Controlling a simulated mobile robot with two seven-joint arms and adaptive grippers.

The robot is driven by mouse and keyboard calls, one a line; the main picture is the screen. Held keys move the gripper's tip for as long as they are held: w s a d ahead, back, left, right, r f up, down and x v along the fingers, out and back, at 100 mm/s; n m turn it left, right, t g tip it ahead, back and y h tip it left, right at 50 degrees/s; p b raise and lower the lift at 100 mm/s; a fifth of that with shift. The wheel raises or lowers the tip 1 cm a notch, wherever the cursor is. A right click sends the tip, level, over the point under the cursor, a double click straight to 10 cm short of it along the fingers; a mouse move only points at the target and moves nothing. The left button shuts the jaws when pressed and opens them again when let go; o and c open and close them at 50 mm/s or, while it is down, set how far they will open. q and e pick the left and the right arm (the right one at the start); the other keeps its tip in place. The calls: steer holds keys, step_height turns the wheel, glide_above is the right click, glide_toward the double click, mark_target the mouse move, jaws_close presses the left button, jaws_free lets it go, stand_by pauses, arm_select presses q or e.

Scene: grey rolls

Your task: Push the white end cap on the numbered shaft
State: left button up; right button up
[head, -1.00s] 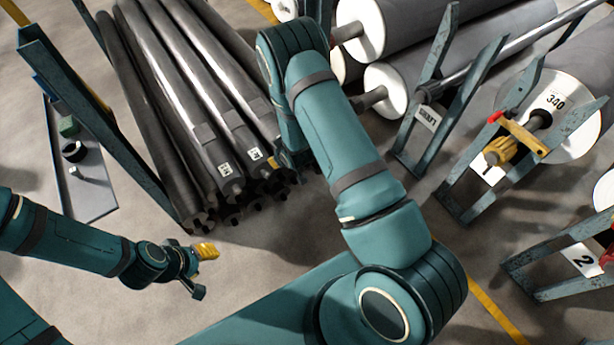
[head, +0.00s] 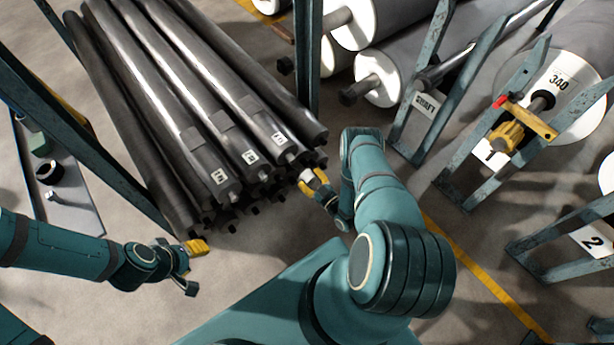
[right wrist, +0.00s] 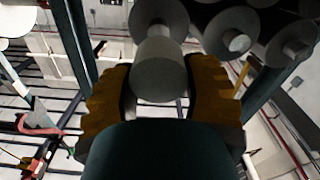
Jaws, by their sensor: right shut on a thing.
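Several dark grey shafts lie in a stack, with number labels near their ends. The shaft (head: 262,118) on the right of the top row bears a label too small to read surely. My right gripper (head: 314,183) is at this shaft's near end, its yellow fingers shut on the white end cap (head: 308,176). In the right wrist view the cap (right wrist: 160,78) sits between the fingers, in line with the shaft end (right wrist: 158,18). I cannot tell how far it is on. My left gripper (head: 191,267) is open and empty, low on the left.
A blue-grey upright post (head: 308,60) stands just right of the stack. A tray (head: 62,195) with small parts is at the left. White-ended rolls (head: 380,76) and a stand marked 1 (head: 490,152) are on the right. The floor in front of the stack is clear.

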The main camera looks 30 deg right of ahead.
mark_target(293, 161)
steer(key=shift+s, duration=0.15)
steer(key=shift+w+b, duration=0.55)
steer(key=shift+w, duration=0.8)
steer(key=shift+w+a, duration=0.15)
steer(key=shift+w, duration=1.4)
steer(key=shift+w+a, duration=0.2)
steer(key=shift+w, duration=1.75)
steer(key=shift+w, duration=0.25)
steer(key=o, duration=1)
steer(key=shift+s, duration=0.15)
